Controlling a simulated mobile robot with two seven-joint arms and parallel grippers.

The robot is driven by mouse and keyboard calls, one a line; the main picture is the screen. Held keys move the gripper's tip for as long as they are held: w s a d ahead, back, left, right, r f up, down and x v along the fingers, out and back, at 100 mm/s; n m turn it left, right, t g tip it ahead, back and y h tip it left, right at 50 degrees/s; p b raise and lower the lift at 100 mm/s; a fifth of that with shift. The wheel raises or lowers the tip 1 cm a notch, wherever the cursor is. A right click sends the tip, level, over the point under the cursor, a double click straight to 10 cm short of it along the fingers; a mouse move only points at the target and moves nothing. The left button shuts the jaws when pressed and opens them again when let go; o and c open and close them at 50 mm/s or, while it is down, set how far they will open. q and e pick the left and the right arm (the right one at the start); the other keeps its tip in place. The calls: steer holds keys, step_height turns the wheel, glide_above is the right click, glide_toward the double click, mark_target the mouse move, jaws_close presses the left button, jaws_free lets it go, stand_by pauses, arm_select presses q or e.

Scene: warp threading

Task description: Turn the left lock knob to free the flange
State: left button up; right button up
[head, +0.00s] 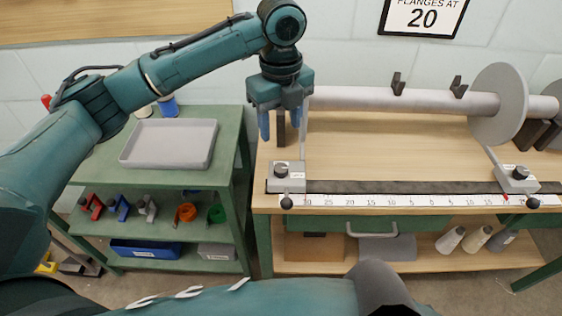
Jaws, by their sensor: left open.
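The left lock knob (282,170) is a small black knob on a grey block (288,185) at the left end of the bench rail. A thin pale upright piece, probably the left flange (305,125), shows nearly edge-on above that block, partly hidden by my gripper. My left gripper (281,134) is open and points down, above and slightly behind the knob, with nothing seen between its blue fingers. It appears apart from the knob. My right gripper is not in view.
A grey beam (400,99) runs right to a round flange (499,104). The right lock knob (519,172) sits on its own block. A numbered scale (400,201) lines the bench front. A green cart with a grey tray (170,143) stands left. The middle benchtop (390,150) is clear.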

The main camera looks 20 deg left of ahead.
mark_target(281, 168)
arm_select(q)
step_height(281, 168, down, 12)
stand_by(0.4)
steer(key=shift+c, duration=0.5)
